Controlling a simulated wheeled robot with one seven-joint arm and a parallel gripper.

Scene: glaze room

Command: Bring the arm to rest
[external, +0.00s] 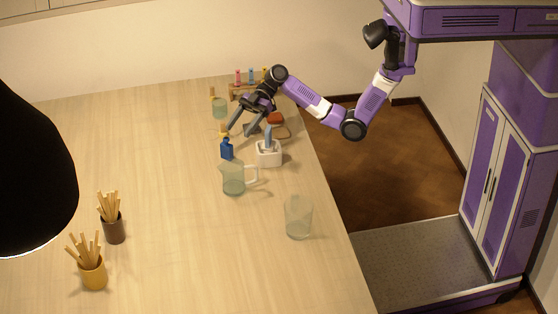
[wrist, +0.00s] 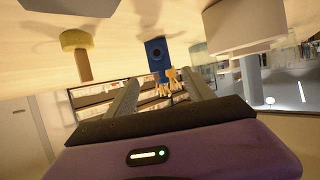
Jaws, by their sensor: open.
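My gripper (external: 241,131) is above the far right part of the table, fingers pointing down and toward the left. It is open, and I see nothing held between the fingers. It also shows in the wrist view (wrist: 159,77), with its two fingers spread apart. My arm is bent and reaches out over the table's right edge.
A clear beaker (external: 298,220) stands nearer. The table's middle is clear.

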